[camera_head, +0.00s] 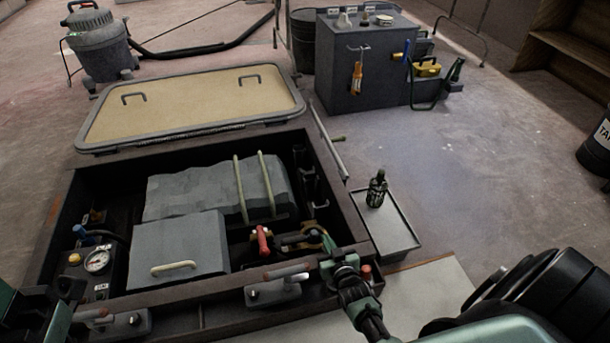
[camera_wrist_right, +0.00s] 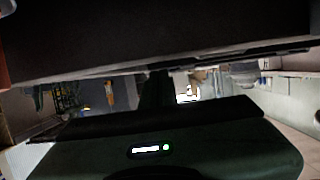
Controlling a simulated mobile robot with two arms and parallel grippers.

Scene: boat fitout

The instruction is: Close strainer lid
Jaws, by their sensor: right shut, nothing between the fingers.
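Inside the open bay, a small brassy fitting (camera_head: 312,232) shows at the right end beside dark pipework. It may be the strainer, but its lid cannot be made out clearly. My right gripper (camera_head: 327,256) is at the bay's front right corner, just in front of this fitting and partly hiding it. The gripper is shut with nothing in it; whether it touches the fitting cannot be told. The right wrist view is dark and does not show the strainer. Only a green part of my left arm shows at the lower left; its gripper is out of view.
A red-handled valve (camera_head: 262,241) is left of the fitting. A grey engine cover (camera_head: 178,245) fills the bay's middle. The bay's raised rim (camera_head: 200,288) borders it. A tray (camera_head: 397,238) with a dark bottle (camera_head: 377,189) stands right. The open hatch panel (camera_head: 190,105) lies behind.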

